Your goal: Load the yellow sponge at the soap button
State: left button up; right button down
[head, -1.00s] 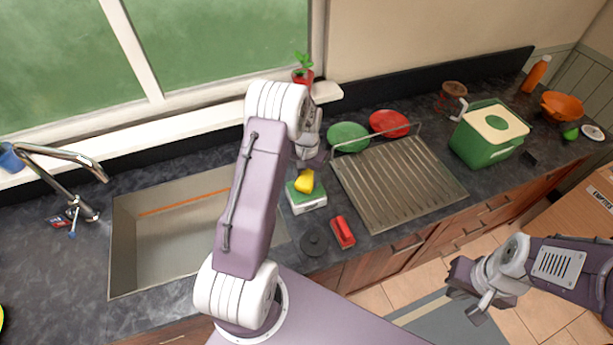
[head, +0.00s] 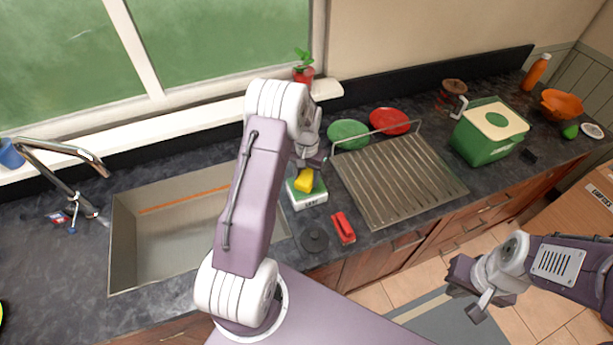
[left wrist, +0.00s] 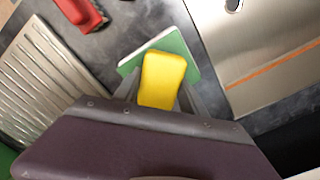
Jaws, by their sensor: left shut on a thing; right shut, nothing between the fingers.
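The yellow sponge (head: 304,181) is held in my left gripper (head: 308,168), over a white box with a green top (head: 310,199) on the counter right of the sink. In the left wrist view the sponge (left wrist: 162,78) sits between the fingers, with the green top (left wrist: 179,45) just behind it. I cannot tell whether the sponge touches the box. No separate soap button can be made out; the sponge covers part of the green top. My right gripper (head: 474,290) is shut and empty, off the counter at the lower right.
A drying rack (head: 400,182) stands to the right, the sink (head: 170,245) to the left. A green-and-white container (head: 490,133) stands further right.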

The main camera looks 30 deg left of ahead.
aim_at(306, 176)
pick_arm(q)
jog(key=shift+f+b, duration=0.65)
jog(key=shift+f, duration=0.35)
dwell(0.6)
dwell(0.5)
notch_tip(306, 176, up, 7)
jog(key=p, duration=0.5)
jog(key=shift+r+p, duration=0.15)
jog(key=shift+p, duration=0.25)
dwell(0.3)
